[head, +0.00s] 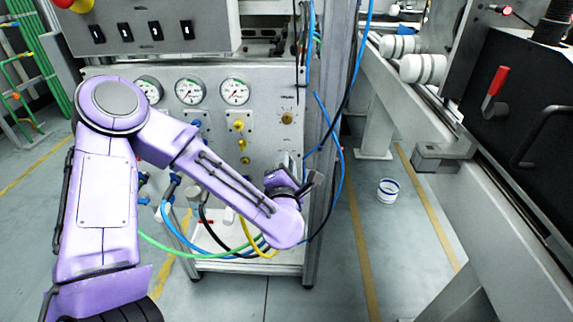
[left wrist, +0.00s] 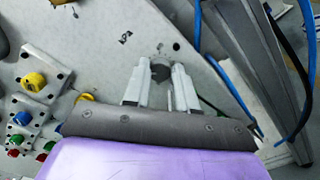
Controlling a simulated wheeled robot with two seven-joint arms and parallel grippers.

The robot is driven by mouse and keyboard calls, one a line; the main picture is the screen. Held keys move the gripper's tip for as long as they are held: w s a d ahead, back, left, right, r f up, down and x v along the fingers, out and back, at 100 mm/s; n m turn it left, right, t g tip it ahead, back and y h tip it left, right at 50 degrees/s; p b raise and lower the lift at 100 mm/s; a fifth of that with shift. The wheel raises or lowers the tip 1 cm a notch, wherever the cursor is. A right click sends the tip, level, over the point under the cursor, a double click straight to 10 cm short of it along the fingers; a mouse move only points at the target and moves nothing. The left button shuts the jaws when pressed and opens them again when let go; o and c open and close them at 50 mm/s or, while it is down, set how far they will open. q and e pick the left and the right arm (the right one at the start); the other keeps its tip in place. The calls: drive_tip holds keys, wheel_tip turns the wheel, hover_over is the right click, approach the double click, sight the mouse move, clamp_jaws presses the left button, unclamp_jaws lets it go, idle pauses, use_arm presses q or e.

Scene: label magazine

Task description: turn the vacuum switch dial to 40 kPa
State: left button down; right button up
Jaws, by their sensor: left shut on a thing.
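The dial (left wrist: 160,69) is a small dark grey knob on the pale panel in the left wrist view. My left gripper (left wrist: 161,80) has its two light grey fingers on either side of the dial and is shut on it. In the head view my left gripper (head: 291,168) is at the right side of the panel, and it and my wrist hide the dial. A small dark marking is on the panel near the dial, but I cannot read a 40 kPa mark or the dial's setting. My right gripper is not in view.
Round gauges (head: 190,90) sit along the panel's top. A yellow knob (left wrist: 33,80) and other coloured knobs are left of the gripper. Blue hoses (head: 338,125) and a metal post (head: 325,200) are close on the right. A white-blue roll (head: 388,191) stands on open floor.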

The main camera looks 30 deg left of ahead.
use_arm(q)
drive_tip(key=c, duration=0.9)
unclamp_jaws()
drive_tip(key=shift+s, duration=0.1)
drive_tip(key=shift+d, duration=0.1)
drive_tip(key=p+v, duration=0.5)
drive_tip(key=v, duration=0.5)
drive_tip(key=shift+s+p, duration=0.2)
drive_tip(key=shift+p, duration=0.2)
drive_tip(key=shift+d+f, duration=0.1)
